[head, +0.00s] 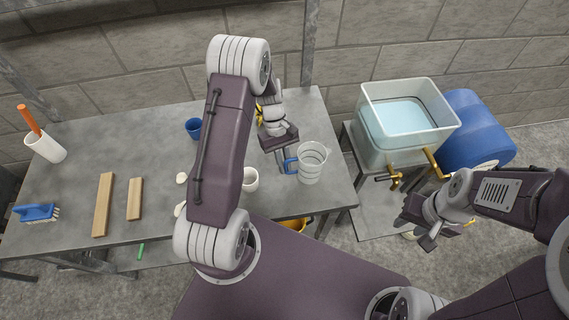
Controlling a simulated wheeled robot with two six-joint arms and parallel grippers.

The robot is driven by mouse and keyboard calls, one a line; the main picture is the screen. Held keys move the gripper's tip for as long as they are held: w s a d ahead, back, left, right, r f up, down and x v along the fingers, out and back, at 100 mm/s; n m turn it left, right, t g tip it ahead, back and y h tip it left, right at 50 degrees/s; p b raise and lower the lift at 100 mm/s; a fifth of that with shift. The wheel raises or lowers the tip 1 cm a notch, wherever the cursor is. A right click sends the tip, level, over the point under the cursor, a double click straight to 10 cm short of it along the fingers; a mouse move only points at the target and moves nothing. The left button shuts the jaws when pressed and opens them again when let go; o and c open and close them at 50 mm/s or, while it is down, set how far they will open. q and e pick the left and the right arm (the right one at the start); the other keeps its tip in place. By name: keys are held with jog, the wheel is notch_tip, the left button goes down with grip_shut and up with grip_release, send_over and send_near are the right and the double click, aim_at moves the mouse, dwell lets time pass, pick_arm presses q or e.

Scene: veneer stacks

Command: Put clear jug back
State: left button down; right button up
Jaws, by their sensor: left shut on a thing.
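The clear jug (313,163) has dark markings and a blue handle. It is upright at the right end of the grey table. My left gripper (284,160) reaches over the table and is shut on the jug's blue handle, at the jug's left side. I cannot tell whether the jug's base touches the table. My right gripper (416,232) is beyond the table's right edge, in front of the water tank, with its fingers apart and nothing visible between them.
A clear tank of water (395,150) with brass taps stands right of the table (80,140), beside a blue barrel (477,130).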

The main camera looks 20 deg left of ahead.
pick_arm(q)
jog(key=shift+f, duration=0.25)
jog(key=c, duration=1.5)
grip_release()
jog(key=v, duration=1.2)
jog(key=s+d+m+t+y, duration=0.1)
jog(key=s+m, duration=0.2)
jog(key=s, duration=0.1)
jog(key=s+d+m+t+y, duration=0.1)
jog(key=s+d+m, duration=0.1)
jog(key=s+m, duration=0.1)
jog(key=s+d+m+t+y, duration=0.1)
jog(key=s+d+m+t, duration=0.1)
jog(key=s, duration=0.3)
jog(key=shift+f+m, duration=0.1)
jog(key=shift+m, duration=0.7)
jog(key=shift+s+d, duration=0.1)
